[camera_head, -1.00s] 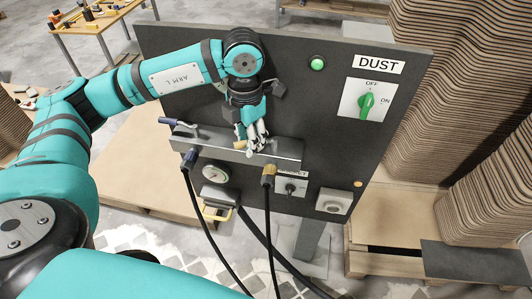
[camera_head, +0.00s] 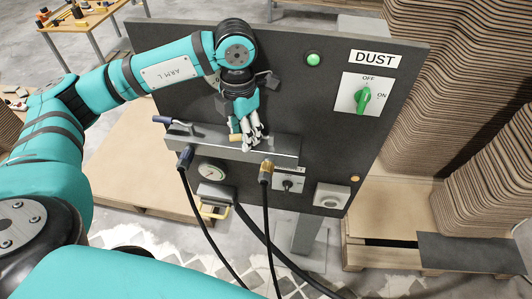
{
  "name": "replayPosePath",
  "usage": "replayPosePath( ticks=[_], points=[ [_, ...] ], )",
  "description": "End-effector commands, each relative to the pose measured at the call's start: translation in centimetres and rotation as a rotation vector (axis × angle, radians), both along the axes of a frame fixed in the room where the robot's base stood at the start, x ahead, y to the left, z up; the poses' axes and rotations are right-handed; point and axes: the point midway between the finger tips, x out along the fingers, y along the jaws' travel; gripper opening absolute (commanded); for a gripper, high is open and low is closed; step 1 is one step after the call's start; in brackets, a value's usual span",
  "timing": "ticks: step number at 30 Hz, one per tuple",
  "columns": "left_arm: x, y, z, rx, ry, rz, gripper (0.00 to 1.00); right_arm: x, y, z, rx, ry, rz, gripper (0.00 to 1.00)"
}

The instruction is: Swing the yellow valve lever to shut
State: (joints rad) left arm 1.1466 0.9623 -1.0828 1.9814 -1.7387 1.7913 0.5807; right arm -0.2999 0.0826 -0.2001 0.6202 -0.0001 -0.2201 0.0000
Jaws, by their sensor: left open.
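A small yellow lever (camera_head: 235,138) shows at the top of the grey manifold block (camera_head: 212,147) on the dark panel, beside my left gripper's fingers. My left gripper (camera_head: 250,141) is open and points down in front of the block, with its fingertips just right of the yellow lever. Whether a finger touches the lever is not clear. The fingers hide part of the block and the lever's base. A blue-handled lever (camera_head: 172,121) sits at the block's left end. My right gripper is not in view.
Two black hoses hang from the block, one from a brass fitting (camera_head: 266,167). A gauge (camera_head: 211,172) and a yellow-handled connector (camera_head: 215,195) are below. The DUST panel (camera_head: 325,100) carries a green switch (camera_head: 362,97). Board stacks (camera_head: 440,90) stand at right.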

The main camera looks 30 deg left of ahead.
Motion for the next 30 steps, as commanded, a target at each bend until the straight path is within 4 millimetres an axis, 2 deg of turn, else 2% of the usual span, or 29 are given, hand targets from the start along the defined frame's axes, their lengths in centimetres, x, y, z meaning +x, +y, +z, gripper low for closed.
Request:
replayPosePath(
  ticks=[1,3,18,30],
  points=[
    [0.3,0.1,1.0,-0.001,-0.01,0.004,0.4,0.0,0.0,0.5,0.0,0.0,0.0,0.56],
    [0.3,0.1,1.7,-0.001,-0.011,0.003,0.4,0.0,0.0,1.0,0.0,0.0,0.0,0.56],
    [0.3,-0.1,6.6,-0.003,-0.011,0.0,0.4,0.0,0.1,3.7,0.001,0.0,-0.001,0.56],
    [0.2,-0.1,6.6,-0.003,-0.007,-0.001,0.4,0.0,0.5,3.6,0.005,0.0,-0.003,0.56]
  ],
)
